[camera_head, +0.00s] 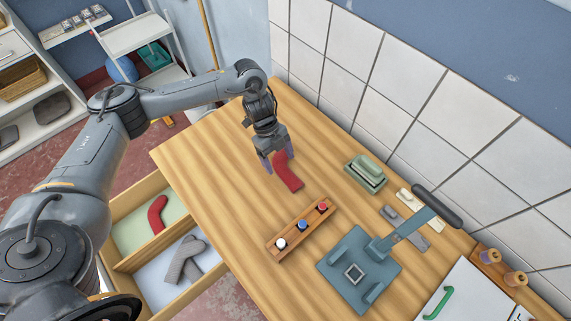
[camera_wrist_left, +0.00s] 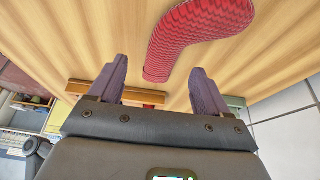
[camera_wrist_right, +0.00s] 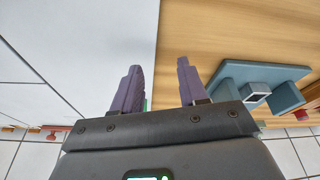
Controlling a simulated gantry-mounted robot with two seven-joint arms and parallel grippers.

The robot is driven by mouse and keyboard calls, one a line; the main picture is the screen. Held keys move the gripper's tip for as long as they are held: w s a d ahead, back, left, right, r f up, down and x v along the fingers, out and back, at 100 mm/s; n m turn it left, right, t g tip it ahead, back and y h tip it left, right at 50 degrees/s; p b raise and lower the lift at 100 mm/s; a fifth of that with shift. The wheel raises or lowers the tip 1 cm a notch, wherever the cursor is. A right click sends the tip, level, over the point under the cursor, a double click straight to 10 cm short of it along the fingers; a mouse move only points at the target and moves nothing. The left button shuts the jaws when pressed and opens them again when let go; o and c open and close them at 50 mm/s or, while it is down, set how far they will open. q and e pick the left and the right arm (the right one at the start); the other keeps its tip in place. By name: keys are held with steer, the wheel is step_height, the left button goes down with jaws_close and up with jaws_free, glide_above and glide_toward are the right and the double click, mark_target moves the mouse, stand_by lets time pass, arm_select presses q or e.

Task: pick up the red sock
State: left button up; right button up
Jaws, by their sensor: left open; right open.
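A red sock (camera_head: 289,174) lies on the wooden table below my left gripper (camera_head: 272,161). In the left wrist view the patterned red sock (camera_wrist_left: 198,34) lies beyond the fingertips, its near end between the lines of the two fingers. My left gripper (camera_wrist_left: 161,65) is open and empty; its fingers partly hide the sock in the head view. A second red sock (camera_head: 157,214) lies in the green-lined drawer section. My right gripper (camera_wrist_right: 159,66) shows only in its own wrist view, open and empty, over the white board and the table.
A wooden block with several coloured buttons (camera_head: 302,231) and a blue-grey press (camera_head: 358,272) with a raised lever stand right of the sock. A green box (camera_head: 366,173) sits near the tiled wall. Grey socks (camera_head: 185,260) lie in the open drawer. The table's left part is clear.

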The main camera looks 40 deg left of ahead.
mark_target(285, 172)
arm_select(q)
steer(key=p+x, duration=0.1)
steer(key=x, duration=0.2)
steer(key=shift+w+d, duration=0.15)
steer(key=shift+d, duration=0.1)
arm_select(e)
steer(key=shift+w+d+r, duration=0.1)
steer(key=shift+r, duration=0.75)
arm_select(q)
steer(key=shift+d+f, duration=0.2)
steer(key=shift+f, duration=0.5)
arm_select(e)
steer(key=shift+d+r, duration=0.1)
arm_select(q)
steer(key=c, duration=1.1)
steer(key=shift+r, duration=0.15)
